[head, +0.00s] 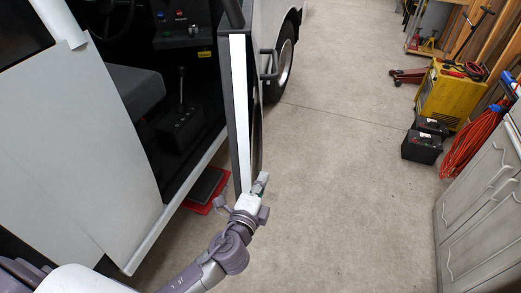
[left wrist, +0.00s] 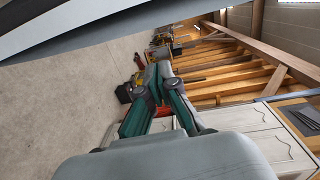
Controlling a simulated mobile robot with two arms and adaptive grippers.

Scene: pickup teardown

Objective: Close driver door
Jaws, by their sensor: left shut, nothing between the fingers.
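The driver door (head: 240,115) stands open and shows almost edge-on in the head view, with a white edge strip and a dark frame. The cab opening (head: 175,90) to its left is uncovered, with seat, lever and dashboard in sight. My left gripper (head: 262,181) is shut and empty at the door's lower free end, on its right side. I cannot tell whether it touches the door. In the left wrist view its fingers (left wrist: 160,75) meet, and a grey panel, likely the door (left wrist: 90,28), crosses the upper left. My right gripper is not in view.
A red-edged dark object (head: 205,187) lies on the floor below the cab. Black boxes (head: 422,147), a yellow machine (head: 447,95), an orange cable coil (head: 468,140) and grey cabinets (head: 485,205) line the right side. The concrete floor (head: 340,140) between is clear.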

